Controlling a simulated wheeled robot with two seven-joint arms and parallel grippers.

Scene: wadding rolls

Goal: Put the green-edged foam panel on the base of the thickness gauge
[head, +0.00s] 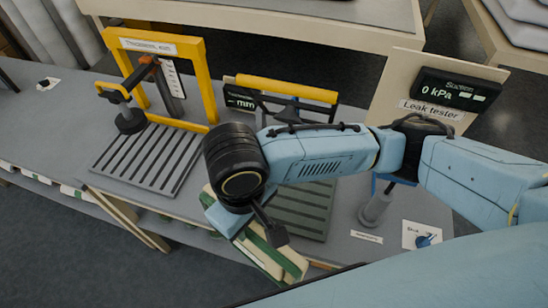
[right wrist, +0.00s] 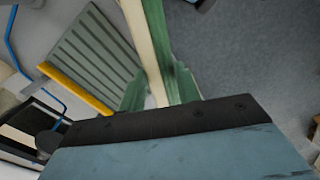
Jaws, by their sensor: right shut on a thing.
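My right gripper (head: 245,225) is shut on the green-edged foam panel (head: 287,257), a cream slab with green strips. The gripper hides part of the panel, which hangs over the table's front edge. A thickness gauge with a display reading "mm" (head: 242,98) and a yellow bar (head: 287,89) stands behind my arm. Its grey ribbed base (head: 308,205) is partly hidden by the arm and shows bare in the right wrist view (right wrist: 92,55). My left gripper is not in view.
Another yellow frame (head: 198,75) with a label, a scale and a grey slotted plate (head: 150,157) stands at the left. A leak tester (head: 430,100) with a "0 kPa" display and a grey suction post (head: 376,208) are at the right.

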